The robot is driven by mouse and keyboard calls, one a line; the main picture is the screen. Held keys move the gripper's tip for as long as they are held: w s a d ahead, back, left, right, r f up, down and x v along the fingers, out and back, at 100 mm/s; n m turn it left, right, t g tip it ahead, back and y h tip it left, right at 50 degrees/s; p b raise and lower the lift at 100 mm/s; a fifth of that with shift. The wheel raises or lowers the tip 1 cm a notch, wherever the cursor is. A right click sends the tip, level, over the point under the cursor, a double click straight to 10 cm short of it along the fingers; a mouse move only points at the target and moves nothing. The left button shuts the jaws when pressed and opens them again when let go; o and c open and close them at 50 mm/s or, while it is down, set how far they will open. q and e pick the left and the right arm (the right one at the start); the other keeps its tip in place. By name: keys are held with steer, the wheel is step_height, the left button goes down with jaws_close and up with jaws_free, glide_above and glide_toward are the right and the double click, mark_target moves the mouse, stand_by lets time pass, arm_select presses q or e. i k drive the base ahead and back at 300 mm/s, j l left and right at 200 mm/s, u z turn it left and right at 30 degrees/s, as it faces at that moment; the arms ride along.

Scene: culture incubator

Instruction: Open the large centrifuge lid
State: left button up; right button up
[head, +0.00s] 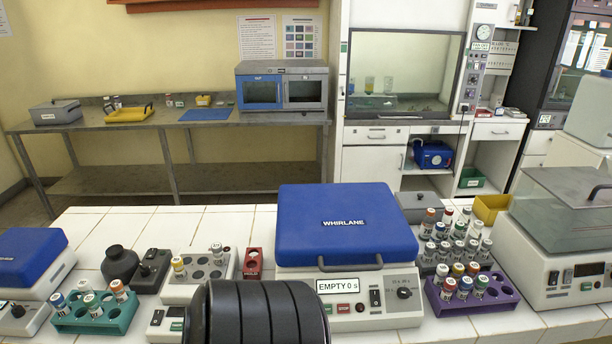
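The large centrifuge (347,300) stands on the white tiled bench near the middle of the head view. Its blue lid (340,205), labelled WHIRLANE, is down on the white base. A dark bar handle (350,264) runs along the lid's front edge. Neither of my grippers is in view. A black ribbed shape (262,312) at the bottom hides part of the bench and the base's lower left corner.
A purple rack (472,300) of capped vials is close on the right, beside a clear-covered machine (565,240). On the left are a red holder (253,263), a vial block (205,268), a teal rack (95,312) and a smaller blue-lidded device (30,255). Bench behind the left items is clear.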

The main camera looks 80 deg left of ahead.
mark_target(320, 226)
steer(key=j+u, duration=0.1)
steer(key=u, duration=1.7)
